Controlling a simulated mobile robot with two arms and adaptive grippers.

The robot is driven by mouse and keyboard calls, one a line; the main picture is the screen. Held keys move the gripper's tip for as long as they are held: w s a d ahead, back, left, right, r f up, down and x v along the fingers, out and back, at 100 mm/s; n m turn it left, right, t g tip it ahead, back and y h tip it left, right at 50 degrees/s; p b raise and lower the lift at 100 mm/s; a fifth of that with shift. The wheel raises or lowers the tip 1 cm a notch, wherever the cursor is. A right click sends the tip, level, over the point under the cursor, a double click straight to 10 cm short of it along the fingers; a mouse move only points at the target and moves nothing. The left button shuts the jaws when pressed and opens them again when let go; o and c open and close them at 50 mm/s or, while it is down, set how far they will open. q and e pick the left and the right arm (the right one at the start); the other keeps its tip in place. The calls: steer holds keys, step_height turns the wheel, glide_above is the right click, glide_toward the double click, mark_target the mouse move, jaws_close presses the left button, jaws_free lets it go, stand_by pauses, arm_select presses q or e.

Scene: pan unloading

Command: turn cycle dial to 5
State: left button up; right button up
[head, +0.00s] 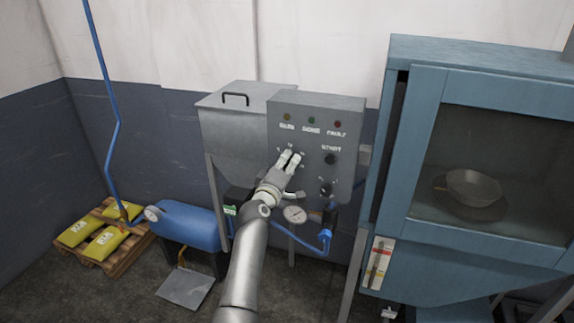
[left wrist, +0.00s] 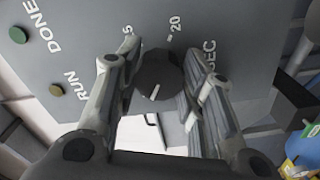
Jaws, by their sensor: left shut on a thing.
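The grey control panel (head: 345,125) carries the dial; it fills the top of the left wrist view (left wrist: 100,25). My left gripper (head: 290,159) is at the panel front and hides the dial in the head view. In the left wrist view the dark round cycle dial (left wrist: 157,72) sits between the fingers of my left gripper (left wrist: 163,68), which is shut on it. A white pointer line shows on the dial's lower part in that view. Marks reading 5, 20 and SEC show around it. My right gripper is not in view.
A dark START button (head: 330,158) and a lower knob (head: 325,188) are on the panel. A blue cabinet (head: 480,58) with a window stands right. A blue tank (head: 187,225) and pallet (head: 95,255) with yellow bags are left.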

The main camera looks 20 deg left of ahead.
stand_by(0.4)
arm_select(q)
steer(key=o, duration=1)
steer(key=shift+o, duration=0.2)
